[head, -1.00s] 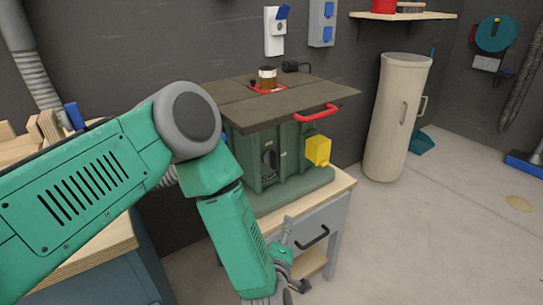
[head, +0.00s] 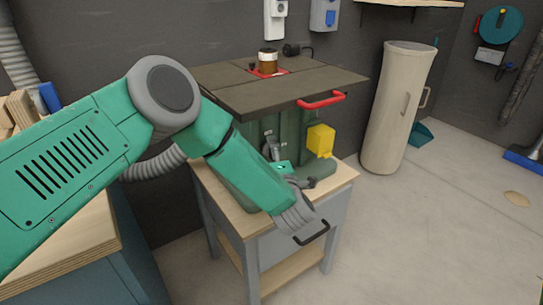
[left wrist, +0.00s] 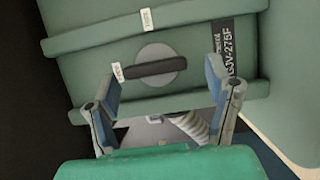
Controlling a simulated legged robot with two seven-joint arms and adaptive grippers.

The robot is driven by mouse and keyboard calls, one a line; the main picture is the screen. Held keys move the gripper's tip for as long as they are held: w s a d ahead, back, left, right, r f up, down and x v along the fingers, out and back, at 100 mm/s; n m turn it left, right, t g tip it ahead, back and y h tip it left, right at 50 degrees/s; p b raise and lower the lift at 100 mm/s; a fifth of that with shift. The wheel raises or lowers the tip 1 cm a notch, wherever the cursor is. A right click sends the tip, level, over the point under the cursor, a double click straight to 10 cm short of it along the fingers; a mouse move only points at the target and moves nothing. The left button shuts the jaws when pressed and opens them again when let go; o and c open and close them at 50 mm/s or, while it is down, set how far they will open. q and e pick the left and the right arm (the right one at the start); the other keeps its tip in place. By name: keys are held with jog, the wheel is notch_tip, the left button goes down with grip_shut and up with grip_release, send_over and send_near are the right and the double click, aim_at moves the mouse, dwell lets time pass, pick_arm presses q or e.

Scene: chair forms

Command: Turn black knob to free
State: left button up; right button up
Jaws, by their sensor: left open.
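In the left wrist view, the black knob (left wrist: 155,67) is a dark bar on a round grey disc, on the green machine body (left wrist: 80,85). The bar lies nearly level in that picture, its left end by a small white label (left wrist: 117,72). My left gripper (left wrist: 162,80) is open, with one finger on each side of the knob and a gap to both. In the head view, my left gripper (head: 291,166) is at the front of the green machine under its dark table top (head: 300,90); its arm and fingers cover most of the knob there. My right gripper is out of view.
A yellow box (head: 321,140) and a red handle (head: 321,100) stick out to the right of the knob. The machine stands on a wooden-topped cart (head: 343,177). A workbench (head: 60,235) is at left. A beige bin (head: 393,115) stands at right, with open floor before it.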

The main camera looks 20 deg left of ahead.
pick_arm(q)
jog(key=shift+w+a, duration=0.15)
jog(key=shift+w, duration=0.5)
jog(key=shift+d+r, duration=0.15)
jog(key=shift+d, duration=0.35)
jog(key=shift+a, duration=0.15)
jog(key=c, duration=0.9)
jog(key=shift+a, duration=0.15)
jog(key=shift+c, duration=1.3)
jog(key=shift+a, duration=0.1)
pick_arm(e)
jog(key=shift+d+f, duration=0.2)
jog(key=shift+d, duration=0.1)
